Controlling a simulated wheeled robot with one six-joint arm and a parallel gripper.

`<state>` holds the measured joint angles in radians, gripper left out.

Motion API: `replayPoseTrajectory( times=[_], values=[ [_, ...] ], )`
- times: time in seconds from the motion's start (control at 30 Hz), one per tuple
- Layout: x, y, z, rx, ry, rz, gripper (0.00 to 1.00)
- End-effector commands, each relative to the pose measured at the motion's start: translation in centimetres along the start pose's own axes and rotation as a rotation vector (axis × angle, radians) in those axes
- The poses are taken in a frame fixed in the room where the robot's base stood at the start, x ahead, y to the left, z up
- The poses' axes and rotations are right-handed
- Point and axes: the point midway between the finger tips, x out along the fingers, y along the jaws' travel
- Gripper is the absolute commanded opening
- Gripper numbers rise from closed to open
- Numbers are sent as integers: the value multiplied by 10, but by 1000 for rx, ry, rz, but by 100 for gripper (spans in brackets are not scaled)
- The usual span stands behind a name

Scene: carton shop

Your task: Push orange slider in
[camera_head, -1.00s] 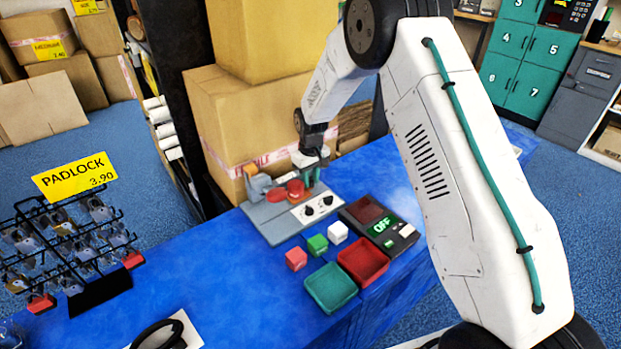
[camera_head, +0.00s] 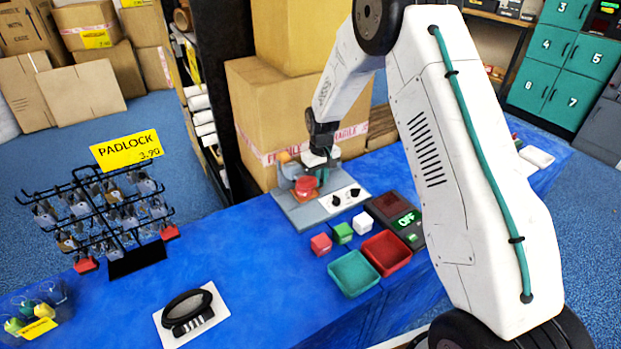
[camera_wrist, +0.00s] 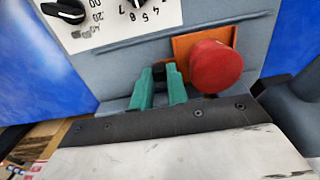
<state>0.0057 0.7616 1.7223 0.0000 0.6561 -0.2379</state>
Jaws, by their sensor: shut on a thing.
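A grey control panel (camera_head: 301,215) stands on the blue counter. It bears a red round knob (camera_head: 306,186), which also shows in the wrist view (camera_wrist: 216,67) over a flat orange piece (camera_wrist: 186,45). I cannot tell which orange part is the slider. My gripper (camera_wrist: 161,88) has teal fingers close together, shut on a small dark part that I cannot identify. It is low over the panel, beside the red knob. My wrist hides part of the panel.
A white dial plate (camera_head: 341,198) with two black knobs is on the panel. Cartons (camera_head: 245,95) stand close behind. In front are small cubes (camera_head: 321,244), a green tray (camera_head: 353,292), a red tray (camera_head: 403,254) and a scale reading OFF. A padlock rack (camera_head: 137,262) stands left.

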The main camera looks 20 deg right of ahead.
Motion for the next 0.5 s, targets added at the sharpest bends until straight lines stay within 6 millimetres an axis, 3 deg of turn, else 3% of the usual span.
replayPoseTrajectory(
  times=[0.23, 0.27, 0.3, 0.5],
  values=[
    [0, 0, 1, 1, -2, -1, 0],
    [0, 0, 1, 1, -2, -1, 19],
    [0, 0, 1, 1, -2, -1, 25],
    [0, 0, 0, 0, -2, 0, 25]
  ],
)
